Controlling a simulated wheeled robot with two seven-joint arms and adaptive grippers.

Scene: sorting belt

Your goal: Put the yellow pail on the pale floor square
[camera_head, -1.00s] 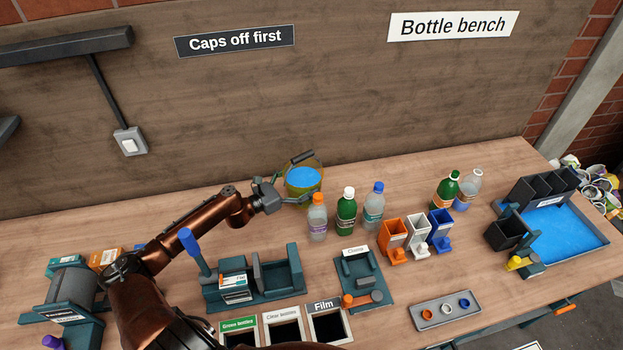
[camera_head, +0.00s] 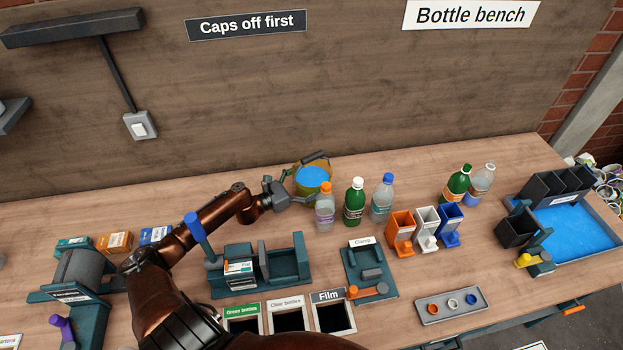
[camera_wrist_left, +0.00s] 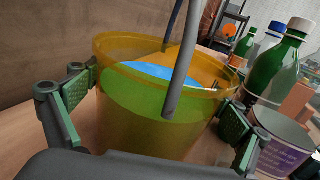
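The yellow pail (camera_head: 299,188), see-through with a blue surface inside, is at the back of the bench, left of the bottles. My left gripper (camera_head: 300,190) has its fingers around the pail's sides. In the left wrist view the pail (camera_wrist_left: 150,115) stands upright between the green finger pads, which appear to press on it, and its grey handle (camera_wrist_left: 182,65) rises in front. I cannot tell whether its base touches the bench. My right gripper is not in view. No pale floor square is clearly visible; only a small pale patch (camera_head: 532,346) shows at the bottom edge.
An orange-capped bottle (camera_head: 325,213) stands close right of the pail, with a green bottle (camera_head: 354,207) and a blue-capped bottle (camera_head: 381,203) beyond. A clamp fixture (camera_head: 368,272) and labelled bins (camera_head: 287,302) lie in front. A blue-floored tray (camera_head: 575,232) is at the right end.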

